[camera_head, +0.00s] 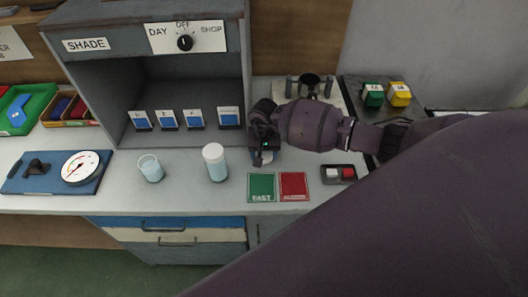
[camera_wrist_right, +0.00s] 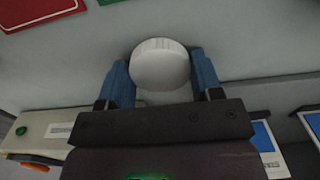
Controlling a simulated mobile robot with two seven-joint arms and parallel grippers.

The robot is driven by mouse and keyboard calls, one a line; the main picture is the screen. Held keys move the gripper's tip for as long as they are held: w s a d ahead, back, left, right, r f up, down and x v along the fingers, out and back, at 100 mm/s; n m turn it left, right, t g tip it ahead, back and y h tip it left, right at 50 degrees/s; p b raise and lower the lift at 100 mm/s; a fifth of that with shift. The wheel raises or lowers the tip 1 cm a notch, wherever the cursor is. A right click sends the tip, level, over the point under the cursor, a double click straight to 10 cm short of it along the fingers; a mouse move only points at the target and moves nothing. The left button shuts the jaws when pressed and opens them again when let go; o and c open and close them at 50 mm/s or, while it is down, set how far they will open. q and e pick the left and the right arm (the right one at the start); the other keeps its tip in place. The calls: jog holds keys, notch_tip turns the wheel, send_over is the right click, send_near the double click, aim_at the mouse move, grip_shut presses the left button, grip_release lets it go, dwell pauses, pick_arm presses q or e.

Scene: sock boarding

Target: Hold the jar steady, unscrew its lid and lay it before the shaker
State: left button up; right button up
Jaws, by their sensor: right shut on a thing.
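A white-topped jar (camera_head: 216,164) with a pale blue body stands upright on the grey bench. I cannot tell whether its white top is a lid. My right gripper (camera_head: 262,157) is to the right of this jar and apart from it. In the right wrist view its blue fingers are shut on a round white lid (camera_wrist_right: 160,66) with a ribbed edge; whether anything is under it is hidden. A dark device with grey cylinders (camera_head: 308,85), perhaps the shaker, stands behind my right wrist. My left gripper is not in view.
A clear glass (camera_head: 150,169) stands left of the jar. Green (camera_head: 261,187) and red (camera_head: 293,186) cards lie in front of my right gripper. A button box (camera_head: 339,174) is at right. The grey booth (camera_head: 90,98) stands behind; a dial gauge (camera_head: 81,168) lies left.

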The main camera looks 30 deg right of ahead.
aim_at(264, 154)
jog(key=shift+f, duration=0.2)
jog(key=o, duration=1)
jog(key=shift+r, duration=0.15)
jog(key=shift+r, duration=0.15)
notch_tip(264, 154, up, 12)
jog(key=shift+f, duration=0.1)
